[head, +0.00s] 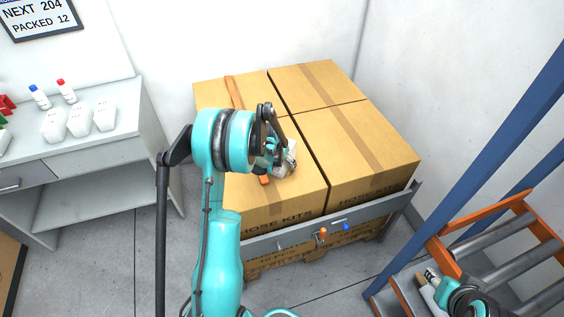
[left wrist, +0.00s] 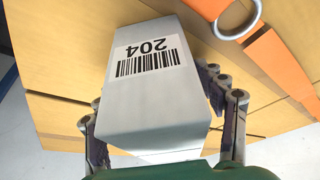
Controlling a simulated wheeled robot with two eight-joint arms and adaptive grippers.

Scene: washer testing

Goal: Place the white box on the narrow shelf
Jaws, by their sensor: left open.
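The white box (left wrist: 155,85), with a barcode label reading 204, fills the middle of the left wrist view. In the head view a small white part of it (head: 290,160) seems to show beside my left gripper (head: 274,150). My left gripper is open, with its fingers on both sides of the box, above the cardboard cartons. Whether the fingers touch it is unclear. A narrow grey ledge (head: 290,238) runs along the cartons' front; I cannot tell whether it is the narrow shelf. My right gripper (head: 428,280) is at the lower right, its jaws too small to judge.
Large cardboard cartons (head: 365,145) stand on a pallet. An orange tool (left wrist: 275,55) with a ring end lies on them. Small orange and blue items (head: 322,235) sit at the ledge. A counter (head: 110,150) with white containers is left. An orange-framed rack (head: 500,225) is right.

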